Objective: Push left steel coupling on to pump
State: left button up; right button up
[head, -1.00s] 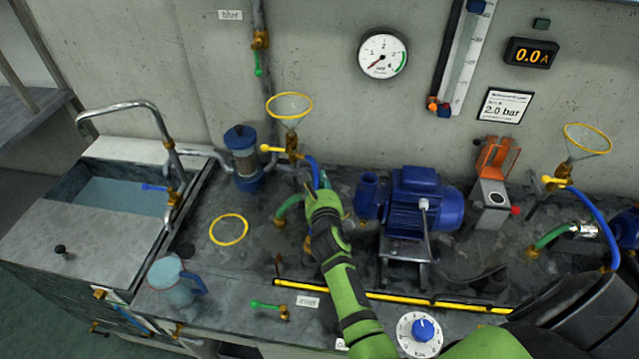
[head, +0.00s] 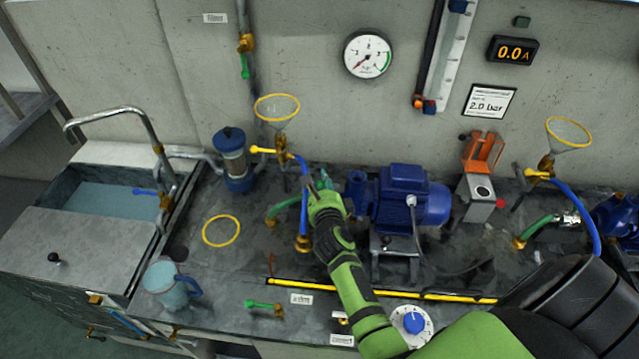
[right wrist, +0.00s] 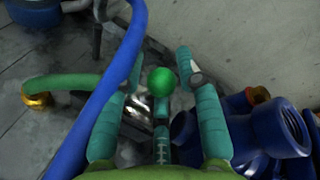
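The left blue pump (head: 408,195) stands mid-bench, with its port (head: 356,188) facing left; in the right wrist view its blue body (right wrist: 275,125) is at lower right. My right gripper (head: 323,183) is just left of that port. In the right wrist view its teal fingers (right wrist: 158,62) are spread, with bench visible between them. A green hose (right wrist: 65,83) runs from a brass fitting behind a blue hose (right wrist: 102,95) to the left finger. A shiny steel part, probably the left steel coupling (right wrist: 137,112), shows partly hidden by that finger. A green ball (right wrist: 161,81) appears between the fingers. My left gripper is not in view.
A funnel (head: 277,108) on a brass valve and a filter (head: 232,160) stand behind left. A yellow ring (head: 221,231) lies on bare bench. A jug (head: 165,283) and sink (head: 110,205) are further left. A yellow strip (head: 400,291) runs along the front.

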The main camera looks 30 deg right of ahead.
jog(key=shift+s, duration=0.2)
jog(key=v, duration=1.1)
jog(key=shift+s+a, duration=0.25)
jog(key=shift+r, duration=0.1)
